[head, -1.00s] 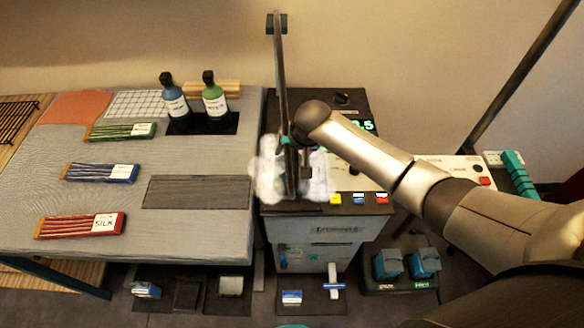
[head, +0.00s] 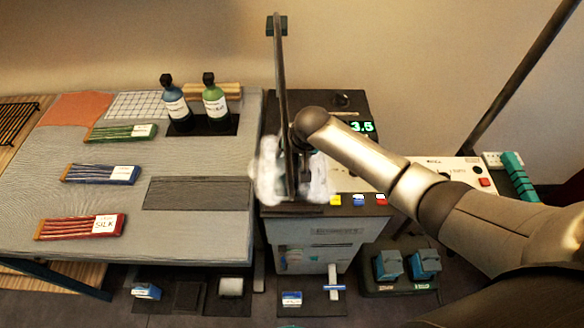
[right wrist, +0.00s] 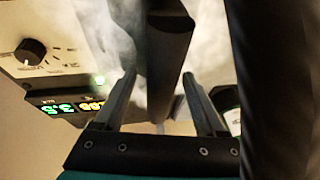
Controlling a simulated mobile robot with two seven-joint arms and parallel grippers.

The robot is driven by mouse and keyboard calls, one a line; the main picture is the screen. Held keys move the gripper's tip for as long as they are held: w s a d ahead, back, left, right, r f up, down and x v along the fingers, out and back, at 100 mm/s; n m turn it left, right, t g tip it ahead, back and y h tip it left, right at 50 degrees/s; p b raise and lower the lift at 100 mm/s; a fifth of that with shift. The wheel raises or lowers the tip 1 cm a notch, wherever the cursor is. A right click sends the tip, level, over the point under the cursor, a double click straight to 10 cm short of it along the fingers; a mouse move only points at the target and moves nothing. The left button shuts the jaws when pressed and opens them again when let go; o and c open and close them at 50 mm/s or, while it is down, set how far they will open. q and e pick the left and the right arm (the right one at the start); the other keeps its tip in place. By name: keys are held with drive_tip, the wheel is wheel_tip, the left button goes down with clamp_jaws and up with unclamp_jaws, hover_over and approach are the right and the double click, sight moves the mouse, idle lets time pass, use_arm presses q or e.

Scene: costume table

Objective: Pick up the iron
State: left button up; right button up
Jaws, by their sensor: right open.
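I cannot make out the iron clearly in the head view; white steam (head: 268,172) and my right arm cover the spot at the station right of the ironing table. My right gripper (right wrist: 158,77) is open in the right wrist view. A dark rounded bar (right wrist: 170,45) stands between and just beyond its two fingers, with steam around it. I cannot tell whether the bar is the iron's handle or the upright post. In the head view my right wrist is beside the dark post (head: 281,85), over the station. My left gripper is not in view.
The grey ironing table (head: 200,225) holds a blue bottle (head: 175,103), a green bottle (head: 214,101) and several labelled bundles. The station has a green display (head: 362,127) and coloured buttons (head: 358,199). A slanted pole (head: 520,75) rises at the right.

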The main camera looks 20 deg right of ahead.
drive_tip(key=shift+c, duration=0.2)
clamp_jaws()
idle(0.3)
idle(0.7)
drive_tip(key=shift+w+r, duration=0.1)
drive_tip(key=shift+w, duration=0.1)
